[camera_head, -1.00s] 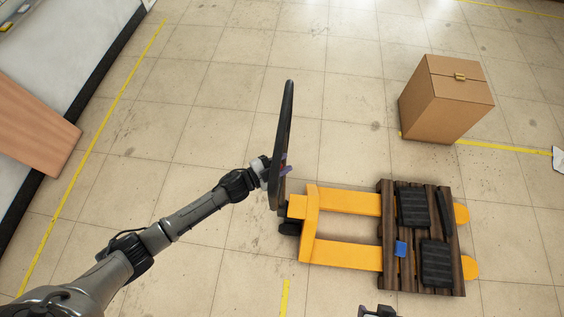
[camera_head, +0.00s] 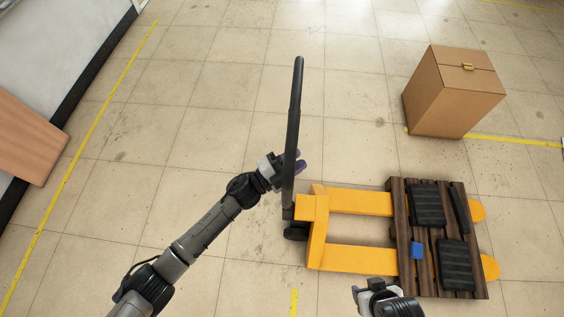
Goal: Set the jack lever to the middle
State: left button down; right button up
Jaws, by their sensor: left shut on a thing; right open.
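The pallet jack has a yellow fork frame (camera_head: 318,228) and a long black handle (camera_head: 294,115) that stands up from its left end. My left gripper (camera_head: 290,166) is at the lower part of the handle and shut on it; its purple fingertips show at the handle's right side. I cannot make out a separate small jack lever, which may be hidden behind the gripper. My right gripper (camera_head: 368,290) is open and empty at the bottom edge, below the near fork and apart from the jack.
A cardboard box (camera_head: 440,105) stands on the floor at the upper right. A wooden board (camera_head: 25,140) is at the far left.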

dwell(0.3)
pick_arm(q)
jog(key=c, duration=0.8)
grip_release()
jog(key=shift+a, duration=0.1)
jog(key=shift+b+v, duration=0.85)
jog(key=shift+v, duration=6)
jog(key=shift+w, duration=0.1)
